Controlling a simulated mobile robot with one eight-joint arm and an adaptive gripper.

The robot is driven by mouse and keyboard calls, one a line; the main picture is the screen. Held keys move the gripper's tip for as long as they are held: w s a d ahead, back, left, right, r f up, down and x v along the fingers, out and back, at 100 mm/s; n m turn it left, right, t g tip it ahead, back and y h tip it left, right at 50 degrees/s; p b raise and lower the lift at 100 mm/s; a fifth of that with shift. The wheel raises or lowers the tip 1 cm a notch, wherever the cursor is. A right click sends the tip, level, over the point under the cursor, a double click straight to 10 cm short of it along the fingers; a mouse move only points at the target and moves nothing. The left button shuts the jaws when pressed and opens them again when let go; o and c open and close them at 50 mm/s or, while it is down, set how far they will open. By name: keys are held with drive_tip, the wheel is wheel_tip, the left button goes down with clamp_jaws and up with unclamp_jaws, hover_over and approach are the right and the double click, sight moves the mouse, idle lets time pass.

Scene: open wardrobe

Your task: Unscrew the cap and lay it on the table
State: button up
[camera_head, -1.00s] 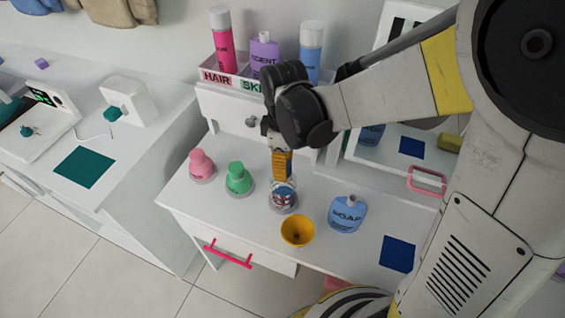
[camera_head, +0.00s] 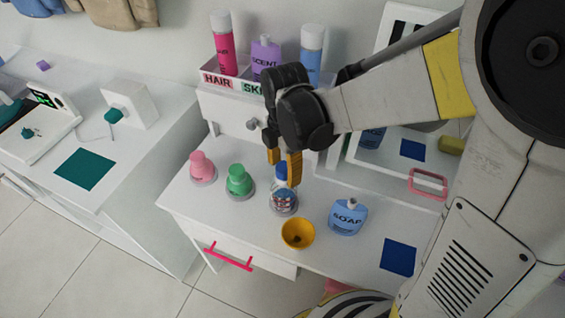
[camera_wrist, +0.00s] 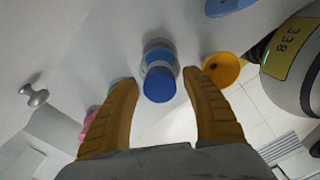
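A round clear bottle (camera_head: 284,203) with a blue and red label stands upright on the white table (camera_head: 212,216). Its blue cap (camera_head: 281,172) sits on top, and it also shows in the wrist view (camera_wrist: 160,85). My gripper (camera_head: 284,170) is above the bottle, pointing down, with its two yellow fingers spread apart. In the wrist view my gripper (camera_wrist: 160,80) has one finger on each side of the cap, with gaps between, and holds nothing. Whether the cap is loose on the bottle cannot be told.
Pink (camera_head: 202,167) and green (camera_head: 239,180) bottles stand to the left. A yellow cup (camera_head: 298,233) and a blue soap bottle (camera_head: 347,217) stand close in front and right. A blue square (camera_head: 398,255) lies at the right. A drawer unit (camera_head: 232,116) stands behind.

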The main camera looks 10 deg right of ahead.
drive_tip(key=m, duration=0.3)
drive_tip(key=shift+m, duration=0.4)
drive_tip(key=m, duration=0.5)
drive_tip(key=shift+m, duration=0.3)
drive_tip(key=m, duration=0.3)
drive_tip(key=shift+m, duration=0.3)
drive_tip(key=m, duration=0.4)
clamp_jaws()
